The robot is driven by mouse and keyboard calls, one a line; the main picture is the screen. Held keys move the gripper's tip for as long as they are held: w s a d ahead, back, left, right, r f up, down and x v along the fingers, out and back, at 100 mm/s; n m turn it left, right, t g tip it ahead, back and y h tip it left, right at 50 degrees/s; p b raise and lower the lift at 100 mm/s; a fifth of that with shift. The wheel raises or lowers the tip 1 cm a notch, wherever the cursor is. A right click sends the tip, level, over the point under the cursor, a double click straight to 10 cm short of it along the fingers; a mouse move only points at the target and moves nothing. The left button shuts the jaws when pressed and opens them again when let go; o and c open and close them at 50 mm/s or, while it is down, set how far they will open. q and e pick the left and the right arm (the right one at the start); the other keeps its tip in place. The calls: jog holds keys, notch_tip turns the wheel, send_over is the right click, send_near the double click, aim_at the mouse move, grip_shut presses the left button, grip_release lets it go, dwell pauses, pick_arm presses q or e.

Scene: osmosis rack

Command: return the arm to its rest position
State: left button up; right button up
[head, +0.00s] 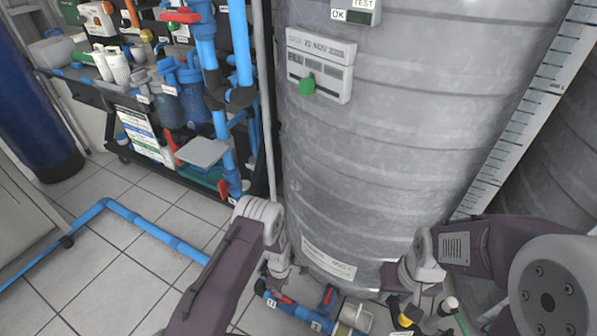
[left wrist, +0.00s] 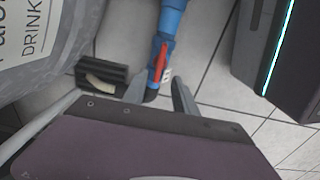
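My left arm (head: 225,270) comes up from the bottom of the head view, and its wrist bends down in front of the grey tank. My left gripper (left wrist: 159,84) shows in the left wrist view with its two fingers apart. A blue pipe with a red-handled valve (left wrist: 160,62) lies beyond and between the fingertips; I see no clear contact. My right arm (head: 470,247) comes in from the right, with its wrist low at the tank's right side. The right gripper's fingers cannot be made out.
The large grey tank (head: 375,150) fills the middle. Blue pipes and valves (head: 300,310) run along its foot. A rack with blue filters (head: 170,105) stands at the left. A blue floor pipe (head: 150,230) crosses the tiles.

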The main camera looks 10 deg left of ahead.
pick_arm(q)
jog(key=shift+a, duration=0.1)
jog(key=w+a+r+t, duration=0.1)
jog(key=w+r+t, duration=0.1)
jog(key=w+r, duration=0.6)
jog(key=w+r+t, duration=0.2)
jog(key=w+r, duration=0.1)
jog(key=r, duration=0.9)
jog(key=s+a+r+m, duration=0.2)
jog(key=s+r, duration=0.3)
jog(key=r, duration=0.3)
jog(key=s+a+r+m, duration=0.2)
jog(key=s+r, duration=0.2)
jog(key=r, duration=0.3)
jog(key=s+f+m+g, duration=0.25)
jog(key=s+m, duration=0.75)
jog(key=s, duration=0.5)
notch_tip(320, 180, up, 39)
jog(key=p, duration=3.9)
jog(key=shift+a, duration=0.3)
